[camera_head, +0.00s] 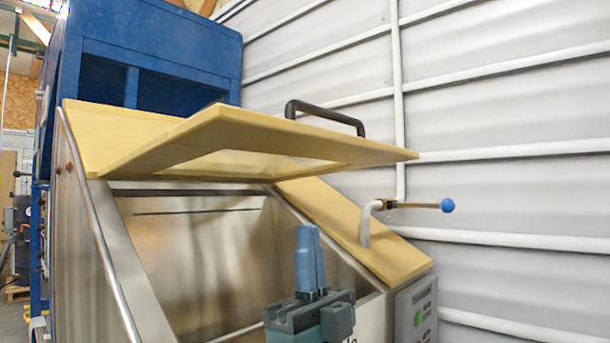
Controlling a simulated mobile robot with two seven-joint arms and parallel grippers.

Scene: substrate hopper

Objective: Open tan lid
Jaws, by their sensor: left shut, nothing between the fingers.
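The tan lid (225,140) is raised and tilted above the steel hopper (190,250). The hopper's inside shows below it. A pale window panel shows on the lid's underside, and a black handle (325,112) stands on its right side. My left gripper (310,235) is at the bottom centre, in front of the hopper opening. Its blue fingers point up and are shut with nothing between them. It is below the lid and apart from it and from the handle. My right gripper is out of view.
A tan side panel (350,230) slopes down on the right, with a bent pipe and a blue-knobbed lever (447,205) beside it. A grey control box (415,308) is at the lower right. A blue machine (150,55) stands behind. A ribbed wall fills the right.

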